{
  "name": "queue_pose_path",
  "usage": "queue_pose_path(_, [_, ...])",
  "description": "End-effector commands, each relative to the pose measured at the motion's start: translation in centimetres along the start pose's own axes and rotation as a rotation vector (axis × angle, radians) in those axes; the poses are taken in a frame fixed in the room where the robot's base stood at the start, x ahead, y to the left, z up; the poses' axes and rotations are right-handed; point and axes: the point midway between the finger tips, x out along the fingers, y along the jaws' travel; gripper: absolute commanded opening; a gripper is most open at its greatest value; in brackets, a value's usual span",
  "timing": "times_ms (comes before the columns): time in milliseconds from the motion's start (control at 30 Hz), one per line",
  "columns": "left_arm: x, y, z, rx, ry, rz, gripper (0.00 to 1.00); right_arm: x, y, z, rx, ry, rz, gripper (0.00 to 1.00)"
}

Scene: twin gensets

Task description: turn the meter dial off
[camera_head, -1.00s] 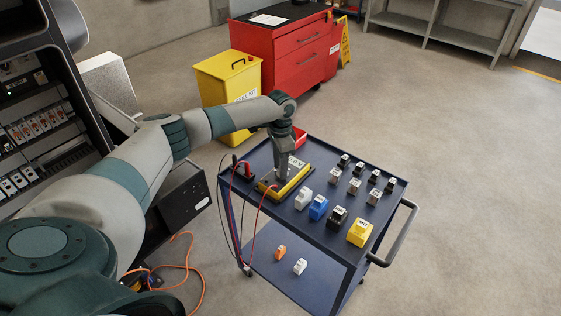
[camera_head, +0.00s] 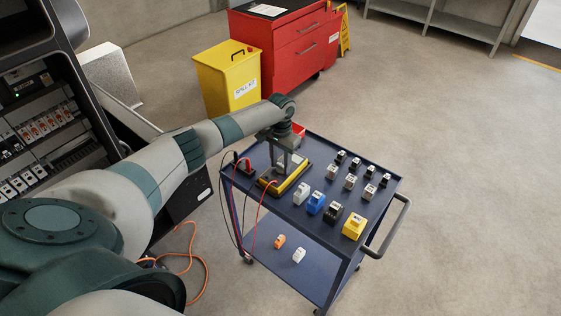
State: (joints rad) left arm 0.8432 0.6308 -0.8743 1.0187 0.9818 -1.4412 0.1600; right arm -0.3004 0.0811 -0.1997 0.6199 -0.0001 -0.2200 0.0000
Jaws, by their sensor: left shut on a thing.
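The yellow and dark meter (camera_head: 294,183) lies on the top of the blue cart, near its left side. My left gripper (camera_head: 282,168) points down onto the meter's face from above, its two fingers seen side by side. It is shut on the meter's dial, which the fingers hide, so I cannot read the dial's setting. Red and black test leads (camera_head: 262,198) run from the meter's left end and hang over the cart's edge. My right gripper is not in view.
White, blue, black and yellow blocks and several small labelled parts stand on the cart (camera_head: 325,240) to the right of the meter. A red bin sits behind my gripper. An open equipment cabinet (camera_head: 40,130) is at left. The floor at right is clear.

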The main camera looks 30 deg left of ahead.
Motion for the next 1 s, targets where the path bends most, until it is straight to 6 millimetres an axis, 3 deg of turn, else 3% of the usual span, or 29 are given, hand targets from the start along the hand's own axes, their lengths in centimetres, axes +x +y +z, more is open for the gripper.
queue_pose_path(267, [-0.1,0.0,-0.1,0.0,0.002,0.0,0.12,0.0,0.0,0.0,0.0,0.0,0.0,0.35])
queue_pose_path(300, [-0.1,0.0,-0.1,0.0,0.002,0.0,0.41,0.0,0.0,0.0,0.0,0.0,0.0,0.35])
queue_pose_path(367, [-0.1,0.0,-0.1,0.0,0.001,0.0,0.53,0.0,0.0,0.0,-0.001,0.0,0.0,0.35])
queue_pose_path(767, [-0.3,0.0,-0.1,0.001,0.001,0.0,0.53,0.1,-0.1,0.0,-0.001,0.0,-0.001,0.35])
queue_pose_path(1000, [-2.2,0.0,-0.2,0.003,0.004,0.001,0.53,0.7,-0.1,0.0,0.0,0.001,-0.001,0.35])
